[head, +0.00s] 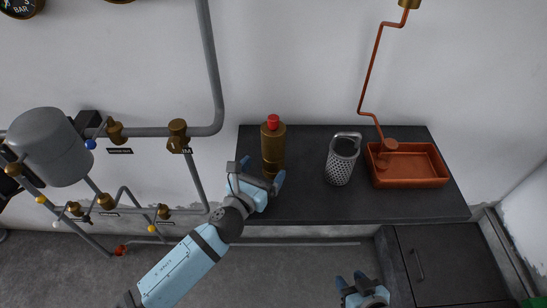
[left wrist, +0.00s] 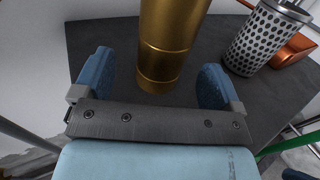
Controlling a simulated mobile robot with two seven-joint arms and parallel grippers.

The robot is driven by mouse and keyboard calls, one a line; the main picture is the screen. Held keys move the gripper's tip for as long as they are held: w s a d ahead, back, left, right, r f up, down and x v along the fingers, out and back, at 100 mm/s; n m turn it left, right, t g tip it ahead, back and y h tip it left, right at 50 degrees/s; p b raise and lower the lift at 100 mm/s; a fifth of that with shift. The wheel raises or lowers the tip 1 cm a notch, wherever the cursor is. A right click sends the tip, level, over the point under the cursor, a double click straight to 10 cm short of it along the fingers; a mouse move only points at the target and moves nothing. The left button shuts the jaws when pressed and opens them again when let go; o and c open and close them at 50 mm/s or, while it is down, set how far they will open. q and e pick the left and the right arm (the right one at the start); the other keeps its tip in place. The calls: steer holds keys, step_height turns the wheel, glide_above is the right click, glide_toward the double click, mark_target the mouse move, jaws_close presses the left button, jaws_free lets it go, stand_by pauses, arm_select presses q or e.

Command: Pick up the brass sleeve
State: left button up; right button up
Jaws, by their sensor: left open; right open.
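The brass sleeve (head: 273,150) is a tall upright brass cylinder with a red top, standing at the left end of the dark counter. Its lower part also shows in the left wrist view (left wrist: 168,45), its red top out of frame there. My left gripper (head: 262,177) is open just in front of the sleeve. In the left wrist view its two blue fingers (left wrist: 155,82) stand on either side of the sleeve's base, with gaps on both sides. My right gripper (head: 361,285) is open and empty, low in front of the counter.
A perforated metal cup (head: 341,160) with a handle stands mid-counter. A copper tray (head: 412,181) under a copper pipe (head: 369,75) is at the right. The dark counter (head: 305,205) is clear around the sleeve's right side. Grey pipes with brass valves (head: 178,135) run along the wall at left.

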mark_target(268, 165)
arm_select(q)
steer(key=x, duration=0.5)
steer(key=shift+d, duration=0.25)
arm_select(e)
steer(key=shift+d, duration=0.1)
arm_select(q)
steer(key=shift+r, duration=0.1)
steer(key=c, duration=1.4)
arm_select(e)
steer(key=shift+w, duration=0.1)
arm_select(q)
steer(key=shift+w+r, duration=0.1)
steer(key=shift+r, duration=0.4)
step_height(268, 165, up, 17)
steer(key=p, duration=0.4)
steer(key=shift+r, duration=0.2)
steer(key=shift+r+p, duration=0.35)
steer(key=shift+r, duration=0.45)
arm_select(e)
steer(key=r, duration=0.3)
steer(key=shift+s+d+r, duration=0.1)
steer(key=shift+s+d, duration=0.05)
steer(key=shift+s, duration=0.15)
